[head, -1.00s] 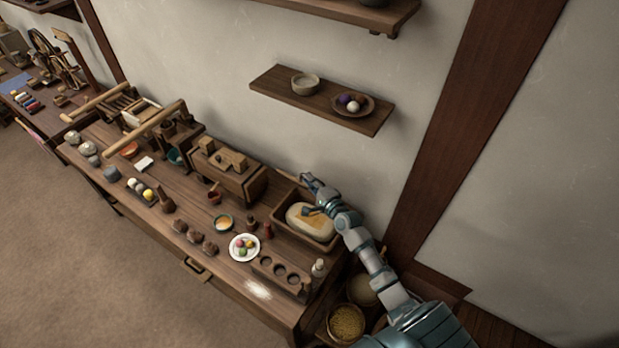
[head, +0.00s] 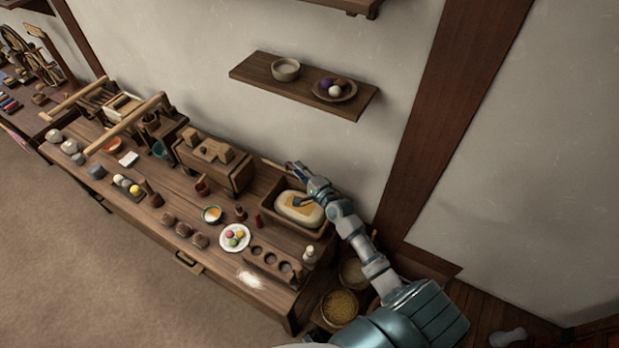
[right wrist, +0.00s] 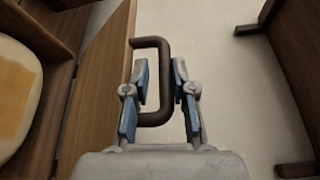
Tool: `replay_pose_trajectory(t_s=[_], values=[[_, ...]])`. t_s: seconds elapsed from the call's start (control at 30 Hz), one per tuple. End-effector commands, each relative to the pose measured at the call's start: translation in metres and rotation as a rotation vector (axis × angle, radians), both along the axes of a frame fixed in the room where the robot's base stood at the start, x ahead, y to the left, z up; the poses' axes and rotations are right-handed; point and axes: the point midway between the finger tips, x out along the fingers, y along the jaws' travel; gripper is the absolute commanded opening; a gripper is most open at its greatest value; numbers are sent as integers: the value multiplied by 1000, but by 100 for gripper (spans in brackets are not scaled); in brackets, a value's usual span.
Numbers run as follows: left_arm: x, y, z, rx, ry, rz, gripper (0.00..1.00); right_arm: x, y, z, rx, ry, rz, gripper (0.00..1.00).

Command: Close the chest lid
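The chest (head: 268,208) is an open wooden box at the back right of the table, with a pale, orange-topped loaf-like thing (head: 299,209) inside. Its lid (right wrist: 100,90) stands raised in the right wrist view, with a dark U-shaped handle (right wrist: 152,42) sticking out to the right. In the head view the lid is hardly visible behind the chest. My right gripper (head: 296,170) is over the chest's back edge. My left gripper is not in view.
A small wooden box with blocks (head: 212,160) stands left of the chest. In front are a white plate with colored balls (head: 235,237), a holed rack (head: 268,262) and a small bottle (head: 309,255). A wall shelf (head: 270,78) hangs above. Baskets (head: 340,307) stand at right.

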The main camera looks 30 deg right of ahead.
Motion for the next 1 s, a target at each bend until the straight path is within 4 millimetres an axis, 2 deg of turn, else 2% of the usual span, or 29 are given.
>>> replay_pose_trajectory(t_s=[0.3, 0.5, 0.67, 0.9, 1.0], values=[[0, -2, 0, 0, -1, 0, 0, -69, -9, 1, 3, 1, 0, 25], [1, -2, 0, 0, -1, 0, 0, -101, -13, 2, 4, 2, -1, 25], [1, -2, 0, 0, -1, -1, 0, -110, -14, 3, 5, -1, -1, 25], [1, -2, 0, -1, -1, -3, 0, -111, -13, 4, 4, -2, -1, 25], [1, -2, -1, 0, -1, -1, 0, -109, -11, 2, -10, 2, 2, 0]])
